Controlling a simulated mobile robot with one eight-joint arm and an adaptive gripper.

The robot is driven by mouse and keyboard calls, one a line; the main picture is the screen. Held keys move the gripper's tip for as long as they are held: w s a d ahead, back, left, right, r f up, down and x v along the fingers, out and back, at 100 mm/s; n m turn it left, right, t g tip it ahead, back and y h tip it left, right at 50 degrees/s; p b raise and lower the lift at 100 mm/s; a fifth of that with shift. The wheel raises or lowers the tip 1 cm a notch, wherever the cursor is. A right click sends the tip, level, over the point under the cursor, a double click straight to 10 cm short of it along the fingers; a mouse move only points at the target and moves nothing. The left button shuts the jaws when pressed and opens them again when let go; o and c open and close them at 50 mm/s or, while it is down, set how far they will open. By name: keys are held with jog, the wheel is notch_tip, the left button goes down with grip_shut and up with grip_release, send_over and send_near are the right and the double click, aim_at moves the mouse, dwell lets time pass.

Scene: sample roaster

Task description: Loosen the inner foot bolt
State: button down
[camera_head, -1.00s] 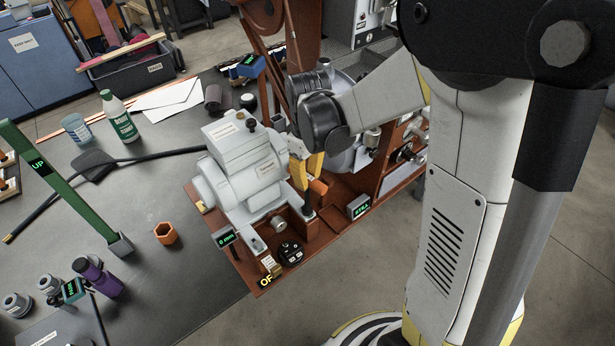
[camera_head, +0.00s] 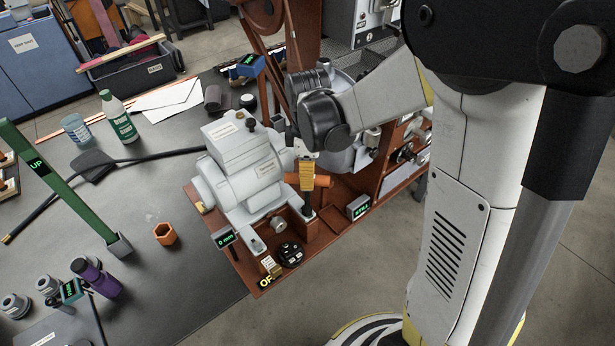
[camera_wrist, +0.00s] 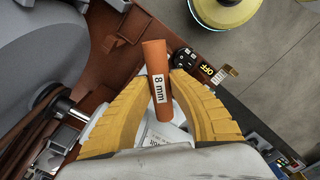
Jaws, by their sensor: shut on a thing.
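My gripper (camera_head: 306,176) has yellow fingers and is shut on an orange handle (camera_head: 323,181) marked "8 mm". The handle also shows in the wrist view (camera_wrist: 154,58), lying between the fingertips (camera_wrist: 160,84). In the head view the handle lies crosswise, one end sticking out to the right. A dark shaft (camera_head: 306,200) runs down below it to the red-brown base (camera_head: 332,222) beside the white motor (camera_head: 245,170). The inner foot bolt is not visible; I cannot tell whether the shaft's lower end is seated on it.
A "0 mm" display (camera_head: 224,237) and a black knob (camera_head: 290,254) sit at the base's near end. Another small display (camera_head: 358,207) stands right of the shaft. An orange hex piece (camera_head: 165,233) and green upright bar (camera_head: 62,185) stand on the dark bench. Machine frame crowds the far side.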

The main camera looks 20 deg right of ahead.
jog(key=n, duration=0.3)
jog(key=shift+n, duration=0.4)
jog(key=n, duration=0.2)
jog(key=shift+n, duration=1)
jog(key=n, duration=0.3)
jog(key=shift+n+b, duration=0.35)
jog(key=shift+n, duration=0.05)
